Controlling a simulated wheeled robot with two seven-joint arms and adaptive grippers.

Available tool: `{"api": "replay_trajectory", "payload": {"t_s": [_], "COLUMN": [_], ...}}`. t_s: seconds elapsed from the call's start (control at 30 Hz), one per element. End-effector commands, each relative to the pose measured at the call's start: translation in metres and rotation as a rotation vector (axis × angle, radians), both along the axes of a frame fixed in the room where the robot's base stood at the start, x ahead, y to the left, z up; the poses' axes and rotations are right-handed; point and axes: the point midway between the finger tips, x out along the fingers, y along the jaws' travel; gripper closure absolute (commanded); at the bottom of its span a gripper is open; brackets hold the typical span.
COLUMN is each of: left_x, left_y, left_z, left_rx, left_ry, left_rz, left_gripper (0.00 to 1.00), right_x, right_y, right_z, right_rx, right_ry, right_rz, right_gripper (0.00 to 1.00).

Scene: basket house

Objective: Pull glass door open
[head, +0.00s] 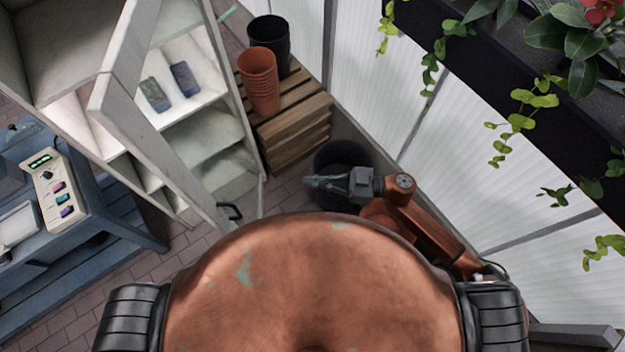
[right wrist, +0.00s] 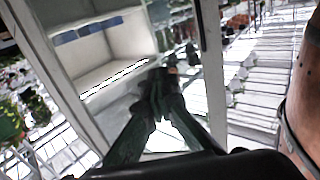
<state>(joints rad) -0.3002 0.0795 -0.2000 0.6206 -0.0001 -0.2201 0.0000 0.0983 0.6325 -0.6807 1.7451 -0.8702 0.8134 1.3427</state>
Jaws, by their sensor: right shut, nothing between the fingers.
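The glass door (head: 138,130) has a pale frame and stands at the front of a whitish cabinet in the head view. Its black handle (head: 230,211) is on the lower end of the frame. The door looks at least partly swung out from the cabinet; how far is hard to tell. My right gripper (head: 310,183) is shut and empty, to the right of the handle and apart from it, fingers pointing left. In the right wrist view its fingers (right wrist: 162,78) come together in front of the pale frame and shelves. My left gripper is not in view.
A wooden crate (head: 295,135) holds terracotta pots (head: 260,80) and a black pot (head: 270,38) behind the gripper. A dark round pot (head: 345,160) stands close behind it. A blue bench (head: 105,235) is at left. A planter with trailing plants hangs at upper right.

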Motion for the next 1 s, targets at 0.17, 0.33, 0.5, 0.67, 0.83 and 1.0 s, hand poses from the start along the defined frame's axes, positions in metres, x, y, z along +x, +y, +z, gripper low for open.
{"api": "replay_trajectory", "payload": {"t_s": [0.17,0.33,0.5,0.67,0.83,1.0], "left_x": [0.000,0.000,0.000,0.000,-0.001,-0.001], "left_y": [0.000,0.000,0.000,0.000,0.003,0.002], "left_z": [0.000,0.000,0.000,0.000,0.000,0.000], "left_rx": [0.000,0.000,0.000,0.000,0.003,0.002], "left_ry": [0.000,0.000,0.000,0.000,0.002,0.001], "left_rz": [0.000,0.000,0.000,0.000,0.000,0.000], "left_gripper": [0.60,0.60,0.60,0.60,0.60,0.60], "right_x": [0.000,0.000,0.000,0.000,0.000,-0.002], "right_y": [0.000,0.000,0.000,0.000,-0.003,-0.026], "right_z": [0.000,0.000,0.000,0.000,0.000,-0.001], "right_rx": [0.000,0.000,0.000,0.000,-0.001,-0.004], "right_ry": [0.000,0.000,0.000,0.000,0.001,0.002], "right_rz": [0.000,0.000,0.000,0.000,0.000,-0.002], "right_gripper": [1.00,0.97,0.85,0.85,0.85,0.85]}}
